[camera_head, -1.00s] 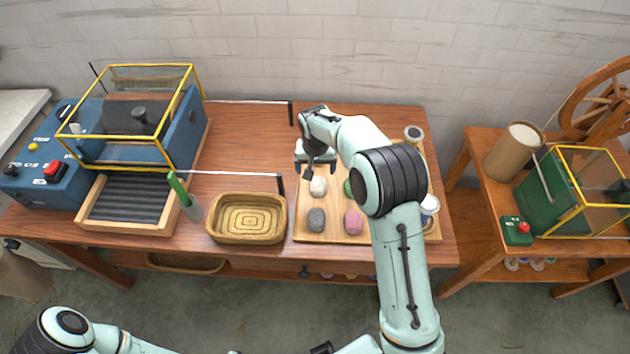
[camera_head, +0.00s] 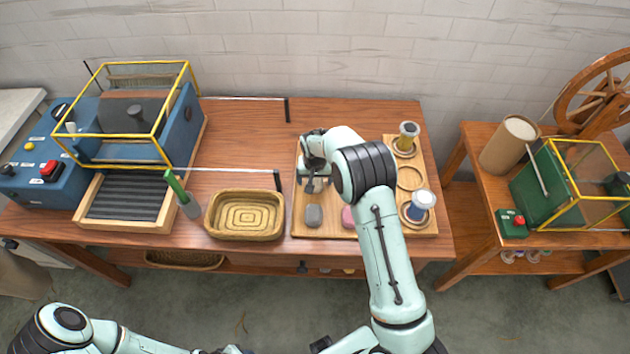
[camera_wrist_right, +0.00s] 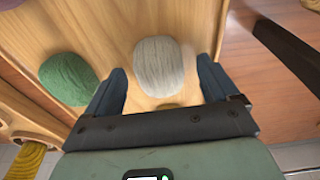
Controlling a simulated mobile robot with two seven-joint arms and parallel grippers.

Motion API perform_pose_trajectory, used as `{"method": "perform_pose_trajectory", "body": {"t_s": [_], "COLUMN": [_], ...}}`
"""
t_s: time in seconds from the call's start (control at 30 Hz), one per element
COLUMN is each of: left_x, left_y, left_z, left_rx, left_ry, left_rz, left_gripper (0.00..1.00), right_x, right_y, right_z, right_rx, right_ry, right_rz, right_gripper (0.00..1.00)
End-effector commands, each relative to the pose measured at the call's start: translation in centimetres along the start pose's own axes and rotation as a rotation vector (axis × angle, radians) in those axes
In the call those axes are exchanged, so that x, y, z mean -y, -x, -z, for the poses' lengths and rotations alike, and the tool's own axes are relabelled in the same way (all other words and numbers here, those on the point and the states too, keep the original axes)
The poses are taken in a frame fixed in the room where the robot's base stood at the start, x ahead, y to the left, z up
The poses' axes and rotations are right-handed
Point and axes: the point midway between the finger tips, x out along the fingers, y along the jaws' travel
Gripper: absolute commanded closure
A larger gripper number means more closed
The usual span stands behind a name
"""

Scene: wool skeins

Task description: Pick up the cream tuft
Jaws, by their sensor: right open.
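The cream tuft (camera_wrist_right: 160,62) is a pale rounded wool ball on the wooden tray (camera_head: 330,231). In the right wrist view it lies between the two fingertips of my right gripper (camera_wrist_right: 160,72), with gaps visible at its sides. In the head view my right gripper (camera_head: 315,180) points down over the tray's left side and mostly covers the tuft. The gripper is open and holds nothing. My left gripper is out of view; only part of my left arm shows at lower left.
A grey tuft (camera_head: 314,215) and a pink tuft (camera_head: 348,218) lie nearer the tray's front. A green tuft (camera_wrist_right: 68,79) sits beside the cream one. Spools (camera_head: 420,206) stand at the tray's right. A wicker basket (camera_head: 245,233) is left of the tray.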

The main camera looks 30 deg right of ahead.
Motion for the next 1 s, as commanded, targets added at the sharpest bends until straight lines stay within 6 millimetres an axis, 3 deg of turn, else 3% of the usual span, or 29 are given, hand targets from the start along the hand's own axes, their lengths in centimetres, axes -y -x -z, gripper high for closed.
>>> {"method": "perform_pose_trajectory", "body": {"t_s": [0.03,0.07,0.2,0.23,0.67,0.83,1.0], "left_x": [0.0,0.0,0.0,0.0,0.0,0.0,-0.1], "left_y": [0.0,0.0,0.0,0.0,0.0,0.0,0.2], "left_z": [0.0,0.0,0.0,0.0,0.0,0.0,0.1], "left_rx": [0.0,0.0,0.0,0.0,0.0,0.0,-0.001], "left_ry": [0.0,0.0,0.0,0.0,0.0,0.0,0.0], "left_rz": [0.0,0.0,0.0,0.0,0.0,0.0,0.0], "left_gripper": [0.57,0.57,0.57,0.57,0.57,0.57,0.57], "right_x": [0.0,0.0,0.0,0.0,0.0,0.1,0.1], "right_y": [0.0,0.0,0.0,0.0,0.6,3.4,8.2], "right_z": [0.0,0.0,0.0,0.0,0.1,0.6,1.4], "right_rx": [0.0,0.0,0.0,0.0,-0.002,-0.004,-0.007], "right_ry": [0.0,0.0,0.0,0.0,0.0,0.001,0.0], "right_rz": [0.0,0.0,0.0,0.0,0.001,0.002,0.004], "right_gripper": [0.12,0.19,0.64,0.72,0.72,0.72,0.72]}}
